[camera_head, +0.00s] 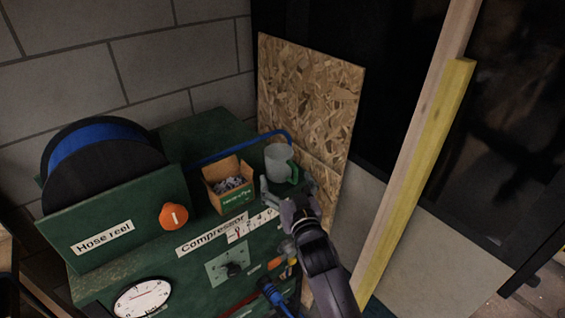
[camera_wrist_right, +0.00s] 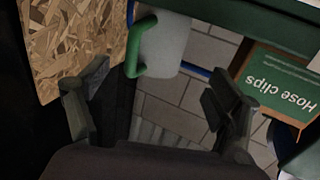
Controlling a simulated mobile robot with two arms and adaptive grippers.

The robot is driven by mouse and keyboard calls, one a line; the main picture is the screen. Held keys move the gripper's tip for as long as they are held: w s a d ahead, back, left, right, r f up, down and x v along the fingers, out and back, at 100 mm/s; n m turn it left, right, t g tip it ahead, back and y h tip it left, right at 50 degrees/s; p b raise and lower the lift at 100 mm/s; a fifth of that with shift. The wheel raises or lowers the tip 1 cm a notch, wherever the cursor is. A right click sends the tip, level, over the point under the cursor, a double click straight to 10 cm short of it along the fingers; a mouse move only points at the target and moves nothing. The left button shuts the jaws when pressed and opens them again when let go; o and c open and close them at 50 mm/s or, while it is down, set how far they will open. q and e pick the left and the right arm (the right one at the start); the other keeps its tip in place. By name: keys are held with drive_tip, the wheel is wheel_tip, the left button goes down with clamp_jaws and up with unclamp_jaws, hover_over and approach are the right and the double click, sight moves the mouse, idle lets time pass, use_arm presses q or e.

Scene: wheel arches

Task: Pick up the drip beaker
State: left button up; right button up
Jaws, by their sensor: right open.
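The drip beaker (camera_head: 279,164) is a pale grey cup with a green handle, standing on the green compressor top near its right edge. It also shows in the right wrist view (camera_wrist_right: 166,45), upside down, with its green handle to the left. My right gripper (camera_head: 285,188) is just in front of the beaker, its fingers spread. In the right wrist view the open jaws (camera_wrist_right: 155,105) are empty, and the beaker lies beyond the fingertips, roughly between them. The gripper hides part of the beaker's lower front in the head view. My left gripper is not in view.
A box of hose clips (camera_head: 229,187) stands close to the left of the beaker. A blue hose (camera_head: 222,154) runs behind them. A chipboard sheet (camera_head: 312,100) stands close on the right. The hose reel (camera_head: 105,165) and orange knob (camera_head: 173,216) are further left.

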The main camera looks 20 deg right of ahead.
sight(282, 166)
drive_tip(key=shift+w+d, duration=0.1)
drive_tip(key=shift+w, duration=1.15)
drive_tip(key=shift+w+r, duration=0.1)
drive_tip(key=shift+w, duration=0.1)
drive_tip(key=shift+w+r+p, duration=0.1)
drive_tip(key=shift+w+p, duration=0.1)
drive_tip(key=shift+p, duration=0.2)
drive_tip(key=w, duration=0.1)
drive_tip(key=w+p, duration=0.2)
drive_tip(key=w, duration=0.1)
drive_tip(key=shift+w+d+r, duration=0.1)
drive_tip(key=shift+d+r, duration=0.05)
drive_tip(key=shift+d, duration=0.2)
drive_tip(key=shift+w, duration=0.35)
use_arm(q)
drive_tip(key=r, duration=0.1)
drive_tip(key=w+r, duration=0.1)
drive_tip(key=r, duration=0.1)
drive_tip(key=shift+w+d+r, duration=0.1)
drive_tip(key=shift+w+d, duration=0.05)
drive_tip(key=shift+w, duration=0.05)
use_arm(e)
drive_tip(key=shift+s, duration=0.1)
